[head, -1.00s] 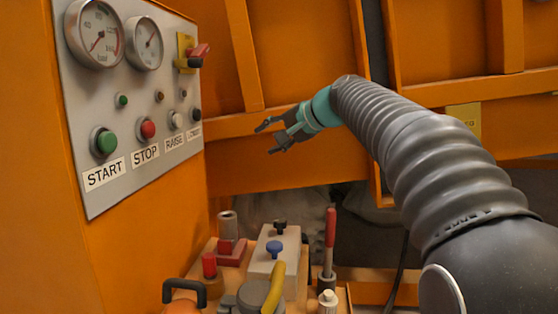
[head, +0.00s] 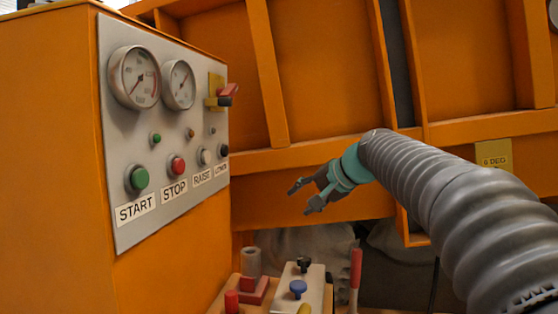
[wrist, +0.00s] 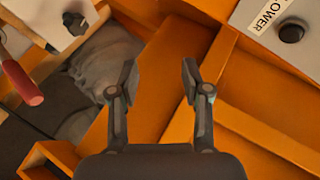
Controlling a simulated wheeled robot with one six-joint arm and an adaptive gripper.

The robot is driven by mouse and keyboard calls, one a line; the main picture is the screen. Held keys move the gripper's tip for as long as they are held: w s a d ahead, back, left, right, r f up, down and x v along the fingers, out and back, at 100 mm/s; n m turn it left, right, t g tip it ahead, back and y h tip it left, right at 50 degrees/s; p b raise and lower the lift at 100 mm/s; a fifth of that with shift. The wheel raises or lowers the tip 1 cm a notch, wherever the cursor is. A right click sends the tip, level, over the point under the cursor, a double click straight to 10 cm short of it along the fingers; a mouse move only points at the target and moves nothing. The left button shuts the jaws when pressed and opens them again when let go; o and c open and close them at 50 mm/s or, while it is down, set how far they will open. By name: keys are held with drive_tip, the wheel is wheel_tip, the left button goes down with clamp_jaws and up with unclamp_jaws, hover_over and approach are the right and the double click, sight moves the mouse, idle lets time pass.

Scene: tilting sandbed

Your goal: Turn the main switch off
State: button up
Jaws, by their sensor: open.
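The main switch looks to be the red handle (head: 229,91) on a yellow plate at the upper right of the grey control panel (head: 213,130). My gripper (head: 304,197) is open and empty, to the right of the panel and lower than the switch in the head view. It is clear of the panel. The two spread fingers also show in the wrist view (wrist: 159,78), with nothing between them. The switch is not in the wrist view.
The panel carries two gauges (head: 135,77), a green START button (head: 138,178), a red STOP button (head: 177,165) and a black button (wrist: 291,32) labelled LOWER. Below stand a red lever (head: 356,268) and a blue knob (head: 298,288). An orange ribbed wall (head: 330,80) stands behind.

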drive_tip(key=f, duration=0.1)
drive_tip(key=n+t+y+b, duration=0.2)
drive_tip(key=n+y, duration=0.2)
drive_tip(key=y, duration=0.6)
approach(233, 94)
drive_tip(key=p+x, duration=0.3)
drive_tip(key=x, duration=0.7)
drive_tip(key=shift+w+p, duration=0.1)
drive_tip(key=shift+p, duration=0.3)
drive_tip(key=shift+d, duration=0.1)
clamp_jaws()
